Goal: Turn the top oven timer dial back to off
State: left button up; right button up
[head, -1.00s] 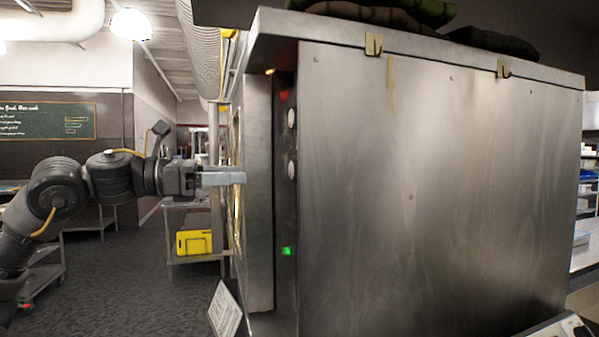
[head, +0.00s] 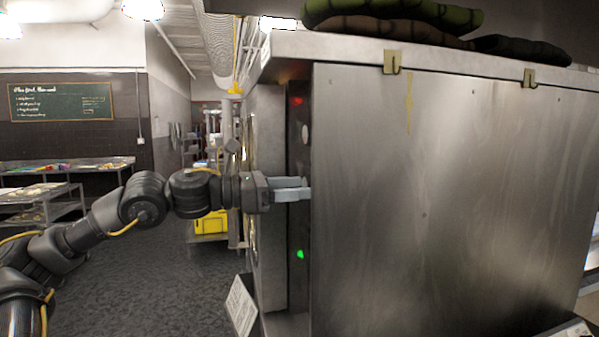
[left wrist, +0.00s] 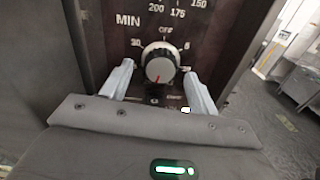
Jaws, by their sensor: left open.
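The timer dial (left wrist: 160,66) is a round cream knob in a dark ring, with a red pointer line. It sits under a "MIN" label, with "OFF" printed above it. The pointer points downward, away from "OFF". My left gripper (left wrist: 158,72) is open, with one finger on each side of the dial; I cannot tell whether they touch it. In the head view my left gripper (head: 308,189) reaches in from the left to the oven's narrow dark control panel (head: 298,225) and hides the lower dial. My right gripper is in neither view.
The large steel oven (head: 430,200) fills the right side. Another pale dial (head: 305,132) and a red light (head: 296,100) are higher on the panel; a green light (head: 300,254) glows lower. A yellow item (head: 211,222) is on a rack behind my arm. The floor at left is clear.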

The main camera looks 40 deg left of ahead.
pick_arm(q)
jog(key=shift+p+x, duration=0.45)
jog(key=shift+x, duration=0.35)
jog(key=shift+f, duration=0.1)
jog(key=shift+c, duration=0.2)
jog(key=c, duration=0.9)
